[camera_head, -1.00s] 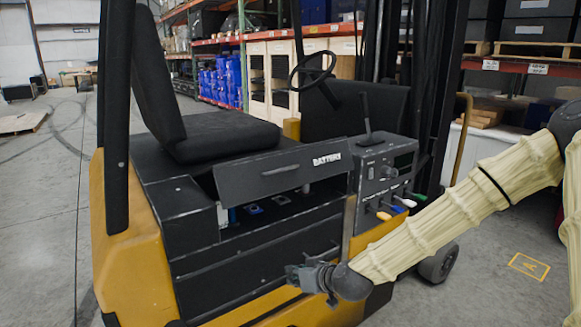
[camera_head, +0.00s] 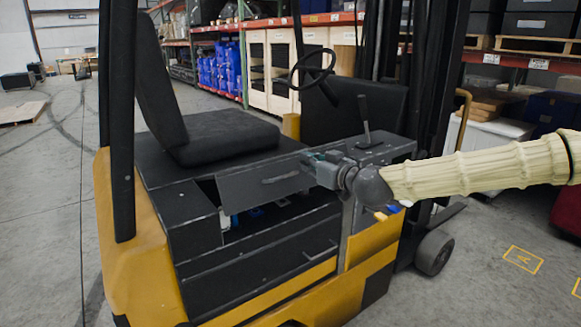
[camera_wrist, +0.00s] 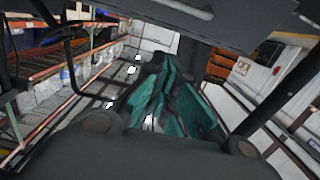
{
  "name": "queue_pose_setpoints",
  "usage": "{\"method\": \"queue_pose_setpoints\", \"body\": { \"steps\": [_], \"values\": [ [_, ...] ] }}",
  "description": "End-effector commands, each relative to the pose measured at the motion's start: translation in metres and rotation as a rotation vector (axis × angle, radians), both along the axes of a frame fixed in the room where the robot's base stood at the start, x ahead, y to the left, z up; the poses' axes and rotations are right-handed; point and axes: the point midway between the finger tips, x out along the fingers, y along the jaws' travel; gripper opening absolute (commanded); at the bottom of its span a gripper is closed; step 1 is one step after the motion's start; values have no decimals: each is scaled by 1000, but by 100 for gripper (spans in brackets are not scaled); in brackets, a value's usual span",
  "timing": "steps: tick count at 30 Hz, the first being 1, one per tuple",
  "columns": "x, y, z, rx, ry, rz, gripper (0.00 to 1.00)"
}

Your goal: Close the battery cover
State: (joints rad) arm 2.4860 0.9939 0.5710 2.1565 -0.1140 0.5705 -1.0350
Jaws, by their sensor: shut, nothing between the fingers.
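The battery cover (camera_head: 250,186) is a dark panel with a handle on the side of the yellow and black forklift (camera_head: 130,245). It is raised, tilted outward, and a dark open compartment (camera_head: 262,216) with small blue items shows under it. My gripper (camera_head: 314,160) overlaps the cover's right end in the head view and hides its lettering. I cannot tell whether they touch. In the wrist view the teal fingers (camera_wrist: 172,100) are together with nothing between them. A dark panel crosses the top of that view; I cannot tell whether it is the cover.
The seat (camera_head: 222,135) is left of and behind the cover. The steering wheel (camera_head: 312,68) and a lever (camera_head: 364,118) on the console stand behind my gripper. A dark post (camera_head: 118,120) rises at the left. Open floor (camera_head: 490,285) lies at the right.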

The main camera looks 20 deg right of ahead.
Motion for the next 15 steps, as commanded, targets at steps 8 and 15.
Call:
{"method": "queue_pose_setpoints", "body": {
  "steps": [8, 15],
  "values": [
    [23, 8, -2, 0, 1, 0, 0],
    [43, 15, -5, -1, 3, 0, 0]
  ]
}}
